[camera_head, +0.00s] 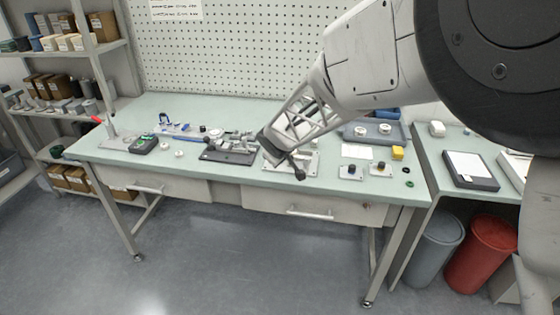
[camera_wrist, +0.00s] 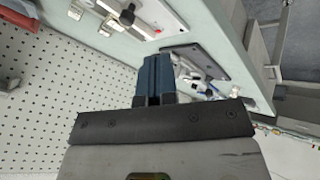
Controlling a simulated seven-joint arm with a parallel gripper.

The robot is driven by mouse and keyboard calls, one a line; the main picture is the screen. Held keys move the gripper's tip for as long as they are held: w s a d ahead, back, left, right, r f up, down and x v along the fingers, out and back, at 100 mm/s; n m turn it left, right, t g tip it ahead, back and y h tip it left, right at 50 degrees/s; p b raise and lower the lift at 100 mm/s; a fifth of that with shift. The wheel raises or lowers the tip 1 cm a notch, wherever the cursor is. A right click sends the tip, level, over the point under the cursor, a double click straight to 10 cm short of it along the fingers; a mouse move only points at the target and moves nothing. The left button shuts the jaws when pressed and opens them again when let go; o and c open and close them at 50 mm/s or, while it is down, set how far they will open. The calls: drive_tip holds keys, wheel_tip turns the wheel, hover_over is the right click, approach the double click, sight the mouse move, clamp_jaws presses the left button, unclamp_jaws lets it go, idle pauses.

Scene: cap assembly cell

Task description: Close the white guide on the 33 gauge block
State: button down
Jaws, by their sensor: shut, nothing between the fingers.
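Two small pale blocks with dark knobs, one on the left (camera_head: 350,172) and one on the right (camera_head: 381,169), stand right of my gripper. No number 33 is readable, and I cannot tell which part is the white guide or whether it is open.
A dark base with a metal fixture (camera_head: 228,157) lies just left of my gripper. A yellow block (camera_head: 397,153), a grey tray (camera_head: 375,133) and a white card (camera_head: 356,151) are to the right. A black meter (camera_head: 143,145) is far left.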

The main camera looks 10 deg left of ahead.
drive_tip(key=shift+s+d+r, duration=0.1)
drive_tip(key=shift+s+r, duration=0.3)
drive_tip(key=shift+r, duration=0.15)
drive_tip(key=shift+s+f, duration=0.1)
drive_tip(key=shift+s, duration=0.1)
drive_tip(key=shift+w+f, duration=0.1)
drive_tip(key=shift+f, duration=0.05)
idle(0.3)
drive_tip(key=x, duration=0.9)
drive_tip(key=shift+w+f, duration=0.25)
drive_tip(key=shift+w+d, duration=0.4)
drive_tip(key=shift+w, duration=0.45)
drive_tip(key=shift+w+d, duration=0.4)
drive_tip(key=shift+w, duration=0.5)
